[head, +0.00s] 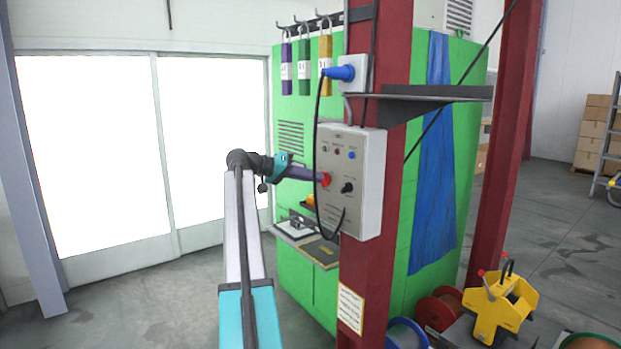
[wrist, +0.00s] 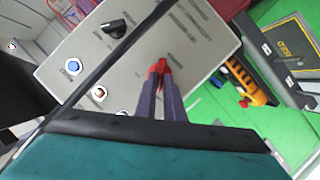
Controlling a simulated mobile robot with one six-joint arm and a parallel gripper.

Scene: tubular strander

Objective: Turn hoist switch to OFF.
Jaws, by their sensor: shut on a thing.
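A grey control box (head: 365,195) is mounted on a dark red steel column. On its front are a red switch knob (head: 326,180), a black knob (head: 348,188) to its right, and a row of small buttons or lamps above. The labels are too small to read, so I cannot tell which knob is named hoist. My gripper (head: 318,178) reaches the box from the left. In the wrist view, its two fingers (wrist: 160,80) are closed on the red switch knob (wrist: 161,66). The fingertips hide part of the knob, and its pointing direction is unclear. The black knob (wrist: 115,28) stands free.
A black cable (head: 318,120) hangs from a blue plug (head: 340,73) and loops across the box front, close to my gripper. A grey shelf (head: 430,92) juts out above the box. A green cabinet (head: 300,290) stands behind. Open floor lies to the left.

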